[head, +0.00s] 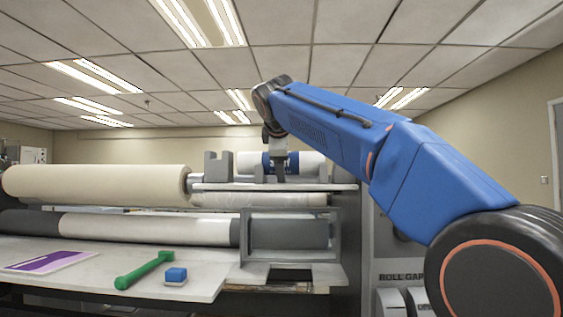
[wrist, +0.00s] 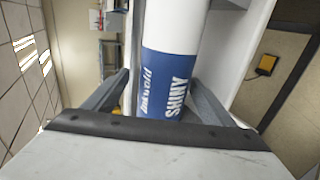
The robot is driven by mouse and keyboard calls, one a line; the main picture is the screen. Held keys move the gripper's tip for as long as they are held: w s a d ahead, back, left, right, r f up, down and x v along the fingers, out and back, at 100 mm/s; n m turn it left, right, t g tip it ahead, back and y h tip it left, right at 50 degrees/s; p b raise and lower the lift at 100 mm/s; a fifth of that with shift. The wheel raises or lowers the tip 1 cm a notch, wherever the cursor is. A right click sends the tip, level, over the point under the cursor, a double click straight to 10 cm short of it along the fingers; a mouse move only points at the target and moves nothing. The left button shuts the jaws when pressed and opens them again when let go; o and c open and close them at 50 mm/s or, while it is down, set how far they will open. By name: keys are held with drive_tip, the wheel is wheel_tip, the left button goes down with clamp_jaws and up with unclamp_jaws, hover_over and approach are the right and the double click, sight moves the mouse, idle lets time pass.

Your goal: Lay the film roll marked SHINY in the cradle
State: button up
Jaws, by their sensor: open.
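The film roll (wrist: 176,70) is white with a blue band reading SHINY in the wrist view. In the head view it lies level on top of the machine (head: 300,163), its band partly hidden by my gripper. My gripper (head: 279,178) points down over the roll. In the wrist view its two grey fingers (wrist: 160,92) stand apart, one on each side of the blue band. Whether they touch it I cannot tell. The grey cradle (head: 217,169) shows as an upright notched block at the roll's left end. How the roll sits in it is partly hidden.
A large cream roll (head: 95,184) lies left of the cradle, with more rollers below. The front table (head: 205,275) holds a green tool (head: 142,270), a blue block (head: 175,275) and a purple-marked sheet (head: 48,261).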

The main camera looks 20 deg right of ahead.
drive_tip(key=v, duration=1.7)
drive_tip(key=shift+s, duration=0.2)
